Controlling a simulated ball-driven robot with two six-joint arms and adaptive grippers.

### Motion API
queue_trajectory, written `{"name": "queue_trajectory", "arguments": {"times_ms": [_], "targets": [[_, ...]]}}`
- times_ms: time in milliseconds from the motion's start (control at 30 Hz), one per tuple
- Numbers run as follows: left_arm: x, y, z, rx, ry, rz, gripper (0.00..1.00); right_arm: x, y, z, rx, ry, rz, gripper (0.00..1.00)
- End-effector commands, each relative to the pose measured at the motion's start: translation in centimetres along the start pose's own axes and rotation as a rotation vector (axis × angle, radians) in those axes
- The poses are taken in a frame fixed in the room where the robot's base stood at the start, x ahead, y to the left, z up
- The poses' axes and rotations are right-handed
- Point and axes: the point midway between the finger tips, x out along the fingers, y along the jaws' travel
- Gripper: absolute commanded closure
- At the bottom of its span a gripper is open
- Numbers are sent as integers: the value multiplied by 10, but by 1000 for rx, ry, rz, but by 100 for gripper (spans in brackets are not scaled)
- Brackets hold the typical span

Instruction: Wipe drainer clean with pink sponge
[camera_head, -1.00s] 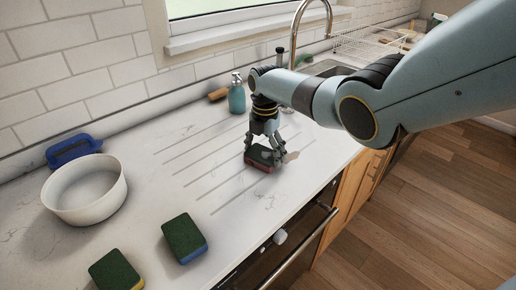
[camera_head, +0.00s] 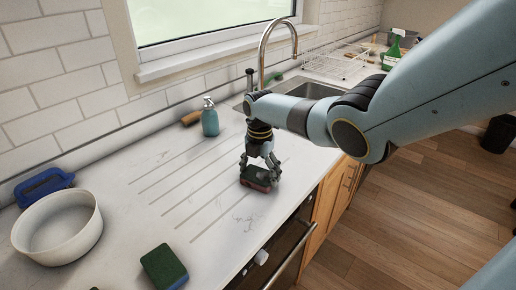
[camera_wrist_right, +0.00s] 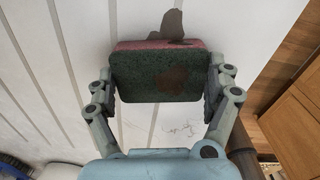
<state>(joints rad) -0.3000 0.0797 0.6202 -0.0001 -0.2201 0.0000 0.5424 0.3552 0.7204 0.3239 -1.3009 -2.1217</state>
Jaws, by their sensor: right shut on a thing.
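The pink sponge (camera_head: 257,179) has a dark green scouring side and lies low over the drainer (camera_head: 178,178), the grooved part of the pale counter. My right gripper (camera_head: 260,166) is shut on it, one finger at each end. In the right wrist view, the sponge (camera_wrist_right: 150,78) sits between the fingers of the gripper (camera_wrist_right: 162,88), its pink edge away from the camera. A brown stain (camera_wrist_right: 173,24) shows just beyond it, and a brown patch marks its green face. I cannot tell whether the sponge touches the surface. My left gripper is not in view.
A teal soap bottle (camera_head: 210,122) and brown brush (camera_head: 191,118) stand by the wall. The sink (camera_head: 308,91) and tap (camera_head: 277,38) are behind. A white bowl (camera_head: 58,228), a blue object (camera_head: 43,186) and a green-blue sponge (camera_head: 163,266) are at left. The counter's front edge is close on the right.

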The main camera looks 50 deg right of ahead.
Motion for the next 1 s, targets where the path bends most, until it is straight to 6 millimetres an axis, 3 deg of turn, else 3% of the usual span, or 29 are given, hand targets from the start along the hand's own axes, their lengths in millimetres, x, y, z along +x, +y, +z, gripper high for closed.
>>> {"name": "queue_trajectory", "arguments": {"times_ms": [567, 1000], "targets": [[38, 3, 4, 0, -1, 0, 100, 2, -11, 54, 3, -6, -1, 31], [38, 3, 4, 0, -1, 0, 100, 0, -11, 57, 1, -4, -1, 31]]}}
